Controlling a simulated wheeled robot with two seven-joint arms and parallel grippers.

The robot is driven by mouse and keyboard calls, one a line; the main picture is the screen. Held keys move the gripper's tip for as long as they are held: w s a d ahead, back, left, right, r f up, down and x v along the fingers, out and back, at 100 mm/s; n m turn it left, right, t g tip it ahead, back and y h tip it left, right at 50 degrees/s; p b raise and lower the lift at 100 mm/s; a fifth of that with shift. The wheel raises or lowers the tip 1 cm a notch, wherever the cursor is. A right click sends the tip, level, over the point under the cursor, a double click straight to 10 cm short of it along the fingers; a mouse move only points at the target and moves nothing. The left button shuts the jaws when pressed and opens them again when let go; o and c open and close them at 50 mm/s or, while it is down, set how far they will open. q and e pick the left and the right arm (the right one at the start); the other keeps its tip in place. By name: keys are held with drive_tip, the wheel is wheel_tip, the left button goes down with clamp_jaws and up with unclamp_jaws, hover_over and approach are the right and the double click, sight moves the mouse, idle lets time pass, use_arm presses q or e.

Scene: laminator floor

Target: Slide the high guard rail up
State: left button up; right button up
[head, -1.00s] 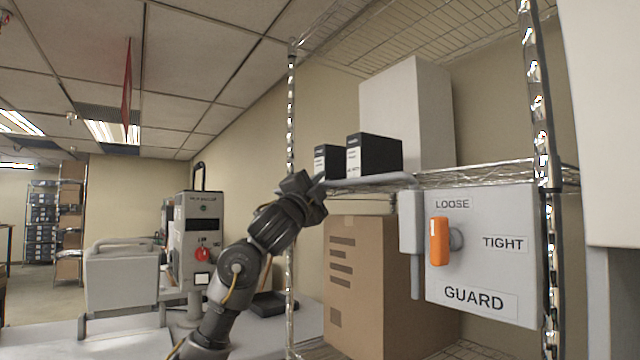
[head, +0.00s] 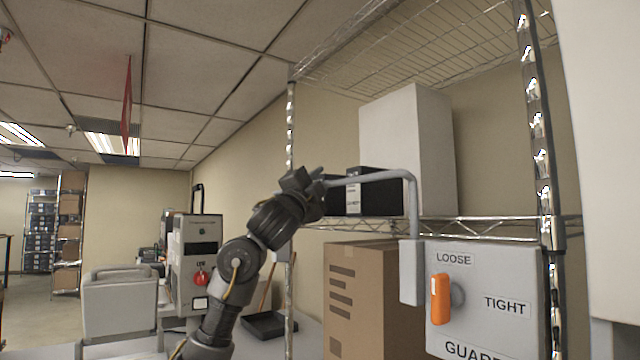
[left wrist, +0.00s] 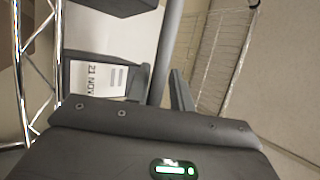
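The guard rail (head: 372,177) is a grey bent bar. It rises from a grey sleeve beside the guard panel, turns a corner and runs left across the front of the black boxes, above the shelf edge. My left gripper (head: 318,181) is at the rail's left end and appears shut on it. In the left wrist view the rail (left wrist: 168,45) runs down between the fingers (left wrist: 160,88). The guard panel (head: 490,315) carries an orange knob (head: 440,298), its handle upright below the LOOSE label. My right gripper is not in view.
The wire shelf (head: 480,230) holds black boxes (head: 382,197) and a tall white box (head: 405,130) behind the rail. A cardboard box (head: 365,300) stands below. A chrome post (head: 290,130) rises near my left gripper. A wire shelf (head: 440,45) hangs above.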

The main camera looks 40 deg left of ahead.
use_arm(q)
drive_tip(key=b+v, duration=0.5)
drive_tip(key=v, duration=0.6)
drive_tip(key=shift+w, duration=0.1)
idle(0.5)
